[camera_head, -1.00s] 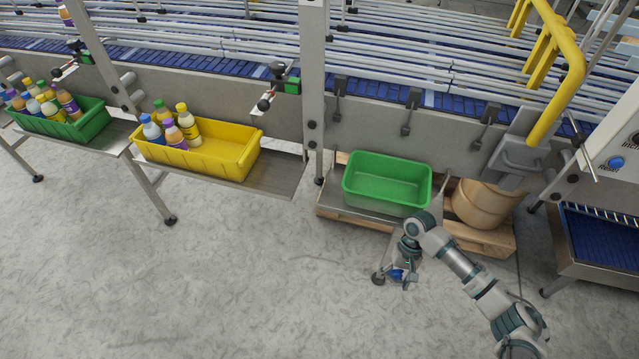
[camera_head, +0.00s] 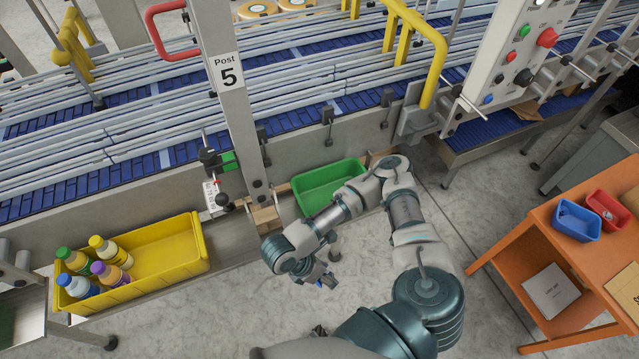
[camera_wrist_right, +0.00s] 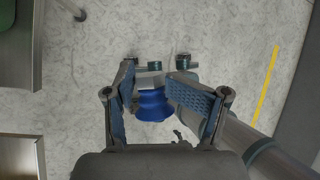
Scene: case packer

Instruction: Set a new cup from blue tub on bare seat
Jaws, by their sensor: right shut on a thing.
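The blue tub (camera_head: 577,221) stands on an orange table (camera_head: 536,235) at the right of the head view; its contents are too small to tell. My right gripper (camera_head: 325,282) is well left of it, low in front of the green tub. In the right wrist view my right gripper (camera_wrist_right: 151,90) is shut on a blue cup (camera_wrist_right: 153,106), held between the two pads above the grey floor. Dark round parts on a grey bar show beyond the cup; I cannot tell what they belong to. I cannot make out a bare seat. My left gripper is not in view.
A red tub (camera_head: 607,211) stands beside the blue tub. A green tub (camera_head: 325,187) sits by the conveyor, partly behind my right arm. A yellow tub (camera_head: 185,250) with several bottles is at left. A post marked 5 (camera_head: 228,80) rises between them. The near floor is open.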

